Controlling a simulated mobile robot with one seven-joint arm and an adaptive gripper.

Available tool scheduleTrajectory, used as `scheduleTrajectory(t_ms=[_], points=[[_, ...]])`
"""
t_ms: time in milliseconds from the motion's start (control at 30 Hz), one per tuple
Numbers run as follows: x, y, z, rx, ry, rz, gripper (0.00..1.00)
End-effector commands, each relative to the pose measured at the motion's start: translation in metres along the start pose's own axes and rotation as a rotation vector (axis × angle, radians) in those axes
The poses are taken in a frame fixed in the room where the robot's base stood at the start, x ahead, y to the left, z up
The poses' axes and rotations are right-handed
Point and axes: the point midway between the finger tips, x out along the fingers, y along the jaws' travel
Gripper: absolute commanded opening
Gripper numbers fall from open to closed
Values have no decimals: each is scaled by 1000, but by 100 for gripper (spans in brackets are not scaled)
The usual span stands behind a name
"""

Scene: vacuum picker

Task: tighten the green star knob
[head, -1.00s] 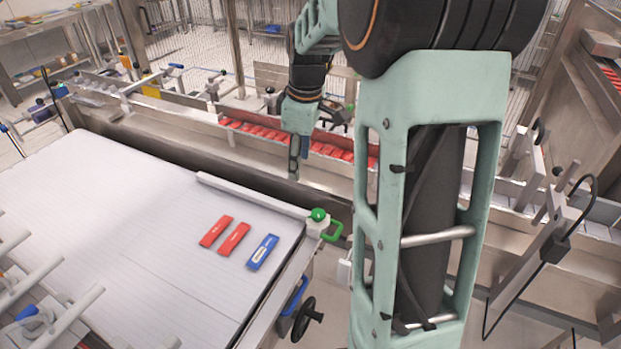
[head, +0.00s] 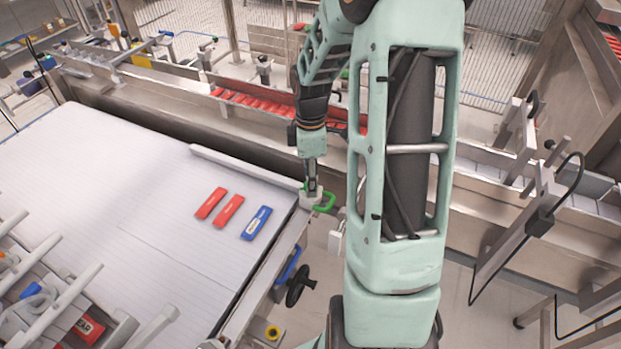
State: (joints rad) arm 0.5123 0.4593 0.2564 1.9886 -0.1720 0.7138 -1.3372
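The green star knob (head: 304,187) sits on a pale block at the front right corner of the white conveyor table, at the end of the side rail. Only a sliver of its green shows, because my gripper (head: 312,190) is pointing down right over it. The fingertips are at the knob's height and look to be at or around it. I cannot tell whether they touch it or how far apart they are. A green loop handle (head: 326,203) sticks out to the right of the same block.
Two red packs (head: 211,203) and a blue pack (head: 257,222) lie on the white belt (head: 110,190). A white side rail (head: 240,166) runs to the knob's block. A red-filled channel (head: 250,101) lies behind. A black handwheel (head: 300,286) is below the table edge.

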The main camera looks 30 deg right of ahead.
Motion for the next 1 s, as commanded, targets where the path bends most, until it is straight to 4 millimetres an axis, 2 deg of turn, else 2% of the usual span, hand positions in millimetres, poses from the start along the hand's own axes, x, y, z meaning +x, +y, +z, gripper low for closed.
scheduleTrajectory(t_ms=[100, 367, 767, 1000], points=[[7, -1, 0, -1, 0, -2, 44], [8, 0, 0, 0, 0, 0, 44], [8, 0, 0, 0, 0, 0, 2], [8, 0, 0, 22, 0, 0, 2]])
